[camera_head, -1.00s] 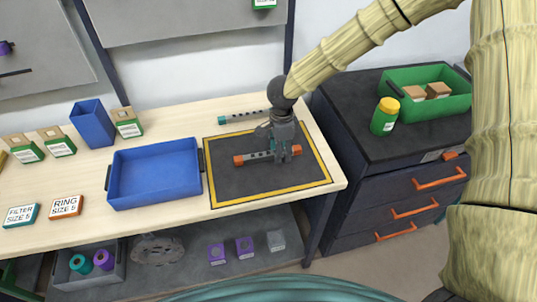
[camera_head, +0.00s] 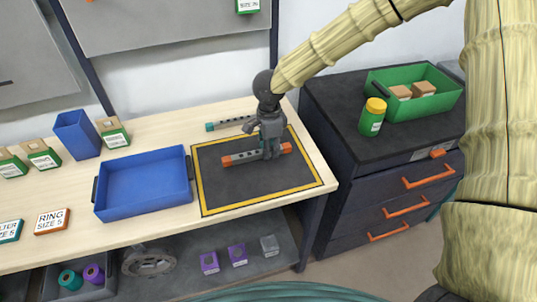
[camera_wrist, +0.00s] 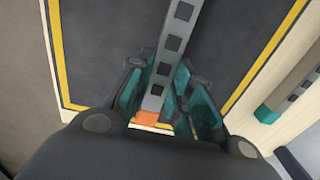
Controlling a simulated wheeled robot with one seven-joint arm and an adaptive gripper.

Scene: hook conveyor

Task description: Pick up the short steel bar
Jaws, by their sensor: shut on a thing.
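A grey steel bar with square holes and orange ends (camera_head: 243,157) is over the dark mat in the head view, running left to right. My gripper (camera_head: 271,152) comes down on it right of its middle and is shut on it. In the wrist view the bar (camera_wrist: 172,50) runs between the teal finger pads (camera_wrist: 157,92), with one orange end near the palm. I cannot tell whether it touches the mat. A second holed bar with teal ends (camera_head: 228,123) lies at the back of the table, its right end partly hidden by my gripper.
The mat (camera_head: 215,190) has a yellow border. A blue tray (camera_head: 145,210) stands left of it. The dark drawer cabinet (camera_head: 340,110) on the right carries a green bin (camera_head: 452,100) and a yellow-lidded jar (camera_head: 372,117). Boxes stand at the left.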

